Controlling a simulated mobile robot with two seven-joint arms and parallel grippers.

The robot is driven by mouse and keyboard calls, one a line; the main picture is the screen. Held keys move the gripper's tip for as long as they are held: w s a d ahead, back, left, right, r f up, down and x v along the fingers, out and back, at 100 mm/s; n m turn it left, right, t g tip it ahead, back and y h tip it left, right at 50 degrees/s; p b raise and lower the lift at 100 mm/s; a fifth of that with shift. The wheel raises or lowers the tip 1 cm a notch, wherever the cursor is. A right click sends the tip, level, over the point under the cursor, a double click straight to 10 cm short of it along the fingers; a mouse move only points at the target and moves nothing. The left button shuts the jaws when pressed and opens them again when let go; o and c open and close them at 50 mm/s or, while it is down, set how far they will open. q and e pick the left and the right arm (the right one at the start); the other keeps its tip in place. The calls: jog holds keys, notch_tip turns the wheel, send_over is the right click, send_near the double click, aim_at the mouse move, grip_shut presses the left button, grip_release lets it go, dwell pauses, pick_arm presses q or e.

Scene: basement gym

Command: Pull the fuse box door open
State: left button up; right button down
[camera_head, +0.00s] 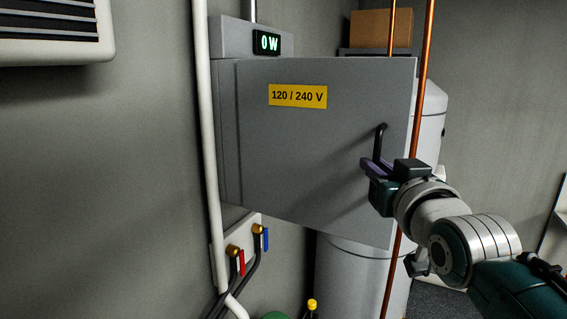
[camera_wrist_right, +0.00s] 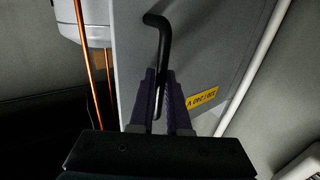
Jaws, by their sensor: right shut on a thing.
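The grey fuse box (camera_head: 228,130) is on the left wall. Its door (camera_head: 300,150), with a yellow "120 / 240 V" label (camera_head: 298,96), stands swung out from the wall, its free right edge nearer to me than its hinge side. The black bar handle (camera_head: 379,140) is near that free edge; it also shows in the right wrist view (camera_wrist_right: 163,50). My right gripper (camera_head: 376,167) is shut on the handle's lower part, with its purple fingers (camera_wrist_right: 159,95) on either side. The box interior is hidden behind the door. My left gripper is not in view.
A white pipe (camera_head: 207,150) runs down beside the box. Copper pipes (camera_head: 421,90) and a white tank (camera_head: 432,115) stand behind the door. Red and blue valves (camera_head: 240,262) are below the box. A cardboard box (camera_head: 381,29) sits at the back.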

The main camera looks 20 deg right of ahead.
jog(key=shift+w+a, duration=0.1)
jog(key=shift+a, duration=0.1)
jog(key=c, duration=1.2)
grip_release()
jog(key=shift+o, duration=0.2)
jog(key=b+v, duration=0.3)
jog(key=v, duration=0.7)
